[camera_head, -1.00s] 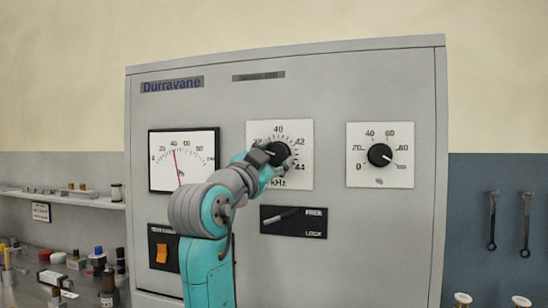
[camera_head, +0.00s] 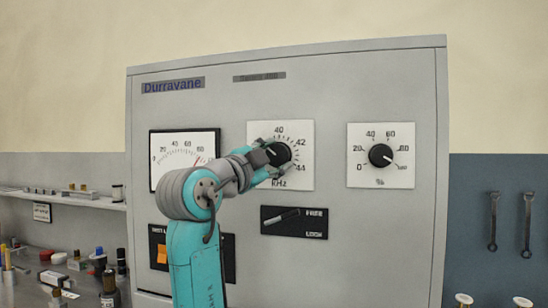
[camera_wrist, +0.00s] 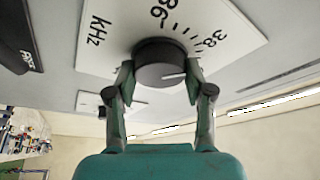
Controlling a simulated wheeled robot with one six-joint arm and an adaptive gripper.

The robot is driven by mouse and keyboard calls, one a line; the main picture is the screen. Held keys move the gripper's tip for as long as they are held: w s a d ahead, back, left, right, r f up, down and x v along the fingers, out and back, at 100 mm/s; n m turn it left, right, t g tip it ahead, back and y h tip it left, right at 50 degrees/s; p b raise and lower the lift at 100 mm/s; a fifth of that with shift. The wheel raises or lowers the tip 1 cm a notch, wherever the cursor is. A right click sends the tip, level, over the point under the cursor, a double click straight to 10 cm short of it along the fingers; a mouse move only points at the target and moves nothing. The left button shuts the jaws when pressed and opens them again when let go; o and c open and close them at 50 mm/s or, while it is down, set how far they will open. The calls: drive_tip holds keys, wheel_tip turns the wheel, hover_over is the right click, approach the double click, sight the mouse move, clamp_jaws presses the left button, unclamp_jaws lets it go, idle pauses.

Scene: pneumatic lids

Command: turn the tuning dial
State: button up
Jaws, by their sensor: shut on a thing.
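The tuning dial (camera_head: 280,153) is a black round knob on a white kHz plate in the middle of the grey cabinet front. My gripper (camera_head: 272,154) reaches it from the left and partly covers the plate's left side. In the wrist view the dial (camera_wrist: 160,58) sits between the two fingers of my gripper (camera_wrist: 160,78), which are shut on its sides. A white pointer line shows on the dial near the right finger. The numbers 36 and 38 show on the scale beyond it. The meter (camera_head: 172,150) has its red needle leaning right, its lower part hidden by my arm.
A percent knob (camera_head: 381,155) is to the right of the dial. An orange switch (camera_head: 162,254) is at lower left, partly behind my arm. Bench clutter stands at left.

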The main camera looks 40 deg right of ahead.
drive_tip(key=o, duration=1.2)
drive_tip(key=shift+c, duration=0.2)
drive_tip(key=v, duration=1.2)
